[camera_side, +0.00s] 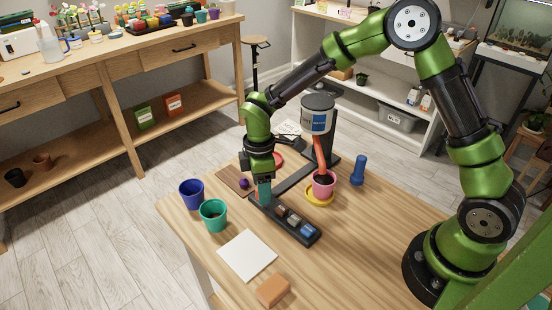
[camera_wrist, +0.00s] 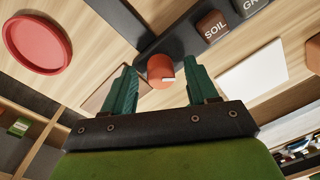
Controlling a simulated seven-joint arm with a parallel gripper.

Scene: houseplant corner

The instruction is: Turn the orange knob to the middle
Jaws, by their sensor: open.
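The orange knob (camera_wrist: 161,68) sits on the dark control panel (camera_wrist: 185,52). A short pale mark shows at its lower edge in the wrist view. My gripper (camera_wrist: 163,74) is open, with one teal finger on each side of the knob and a visible gap to each. In the side view, my gripper (camera_side: 263,190) points down at the far left end of the panel (camera_side: 312,240) and mostly hides the knob. A brown key (camera_wrist: 212,25) marked SOIL and a grey key (camera_wrist: 250,3) with a cut-off label sit along the panel.
A dispenser (camera_side: 318,120) with an orange chute stands behind the panel, above a pink pot (camera_side: 327,190). Blue (camera_side: 192,195) and teal (camera_side: 213,218) pots stand to the left.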

